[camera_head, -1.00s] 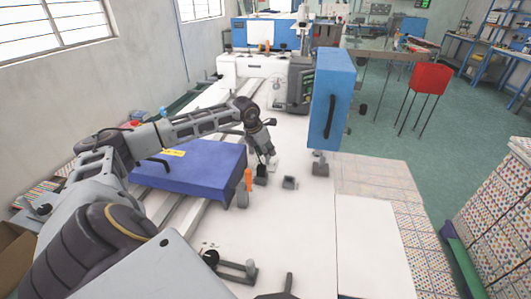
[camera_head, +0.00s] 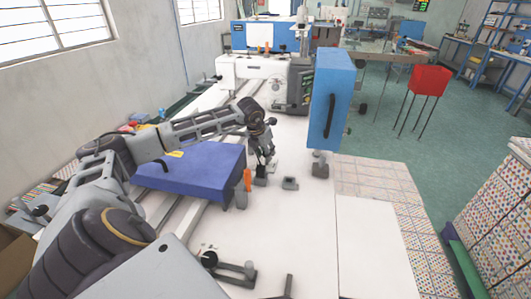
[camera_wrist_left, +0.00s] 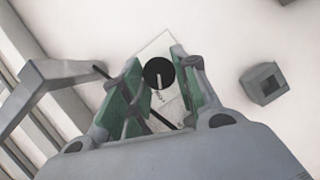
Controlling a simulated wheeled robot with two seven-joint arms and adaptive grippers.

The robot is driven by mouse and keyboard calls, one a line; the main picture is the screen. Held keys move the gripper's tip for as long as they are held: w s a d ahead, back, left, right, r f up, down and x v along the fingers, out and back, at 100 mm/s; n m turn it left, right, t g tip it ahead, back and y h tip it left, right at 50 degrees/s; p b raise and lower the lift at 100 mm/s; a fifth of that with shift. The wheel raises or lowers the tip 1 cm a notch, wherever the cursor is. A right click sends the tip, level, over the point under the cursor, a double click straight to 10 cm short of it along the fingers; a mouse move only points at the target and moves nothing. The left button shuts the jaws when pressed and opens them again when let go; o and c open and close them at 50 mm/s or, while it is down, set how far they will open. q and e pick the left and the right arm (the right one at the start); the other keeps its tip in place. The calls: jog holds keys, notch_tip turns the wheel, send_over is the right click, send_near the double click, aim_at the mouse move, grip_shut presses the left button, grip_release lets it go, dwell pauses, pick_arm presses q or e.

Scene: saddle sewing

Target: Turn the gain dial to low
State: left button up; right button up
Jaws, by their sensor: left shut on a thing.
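The gain dial is a round black knob with a pale pointer line (camera_wrist_left: 159,72) on a pale plate (camera_wrist_left: 153,48) in the left wrist view. The line runs from the knob's middle down toward small lettering, too blurred to read. My left gripper (camera_wrist_left: 158,85) has its green-padded fingers on either side of the knob and is shut on it. In the head view my left gripper (camera_head: 262,168) points down at the dark dial (camera_head: 261,182) on the white table. My right gripper is not in view.
A small grey square holder (camera_head: 290,183) stands just right of the dial. A tall blue panel (camera_head: 330,95) stands behind right.

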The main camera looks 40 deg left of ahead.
pick_arm(q)
jog(key=shift+r, duration=0.1)
jog(key=o, duration=1)
jog(key=shift+o, duration=0.2)
jog(key=v, duration=1.1)
jog(key=shift+s+r, duration=0.2)
jog(key=shift+r, duration=0.15)
